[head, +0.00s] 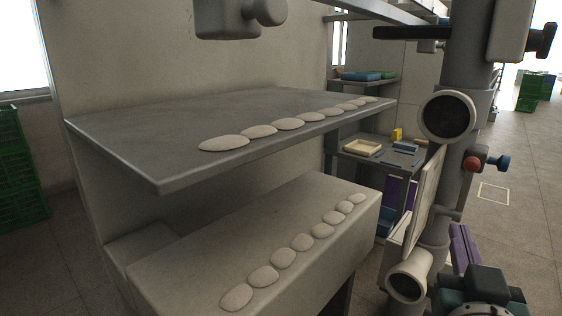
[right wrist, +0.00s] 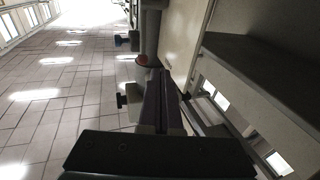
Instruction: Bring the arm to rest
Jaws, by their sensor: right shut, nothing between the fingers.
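My right gripper (head: 460,232) is low at the right of the head view, in front of the machine's grey column (head: 450,190). Its purple fingers point up and away from my dark wrist. In the right wrist view the gripper (right wrist: 157,80) has its fingers together with nothing between them. The column, with a red button (right wrist: 142,60) and a blue knob (right wrist: 127,40), stands beyond the fingertips. I cannot tell the exact gap. My left gripper is not in view.
A grey machine ledge (head: 230,115) and a lower block (head: 170,265) each carry a row of pale oval pads. A shelf rack (head: 355,150) holds a tray and small boxes. Green crates stand at left (head: 20,170) and far right (head: 530,90). Floor at right is open.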

